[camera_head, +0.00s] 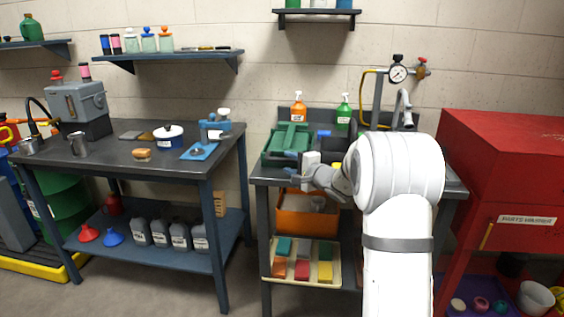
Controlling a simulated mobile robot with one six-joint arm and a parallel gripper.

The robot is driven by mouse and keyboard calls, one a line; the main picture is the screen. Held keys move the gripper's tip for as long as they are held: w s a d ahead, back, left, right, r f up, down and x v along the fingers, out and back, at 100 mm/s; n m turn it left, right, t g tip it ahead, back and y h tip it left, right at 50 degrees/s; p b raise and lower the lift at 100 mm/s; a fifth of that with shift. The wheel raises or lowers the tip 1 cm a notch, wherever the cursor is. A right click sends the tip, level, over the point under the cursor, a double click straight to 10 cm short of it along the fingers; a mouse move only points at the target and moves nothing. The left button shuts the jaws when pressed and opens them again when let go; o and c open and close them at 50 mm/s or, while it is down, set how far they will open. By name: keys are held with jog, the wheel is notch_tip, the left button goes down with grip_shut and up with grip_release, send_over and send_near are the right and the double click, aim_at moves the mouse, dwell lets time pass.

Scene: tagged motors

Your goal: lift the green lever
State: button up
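I cannot make out a clear green lever. A green tray-like thing (287,143) with a raised green part sits at the left of the sink bench, and a green spray bottle (343,113) stands behind it. My gripper (305,171) is over the front of this bench, just in front of the green tray. A small whitish block (311,158) shows at the gripper; I cannot tell whether it is held or part of the gripper. The fingers are small and partly hidden, so their opening is unclear. My white arm hides the right part of the bench.
An orange spray bottle (298,108) stands at the back of the bench. A gauge (397,73) and a faucet (403,108) rise at its right. A red cabinet (508,180) is close to the right. A dark workbench (110,160) stands left, with a floor gap between.

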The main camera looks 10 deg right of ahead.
aim_at(285, 161)
jog(key=x, duration=0.4)
jog(key=shift+w, duration=0.1)
jog(key=shift+c, duration=0.5)
grip_shut()
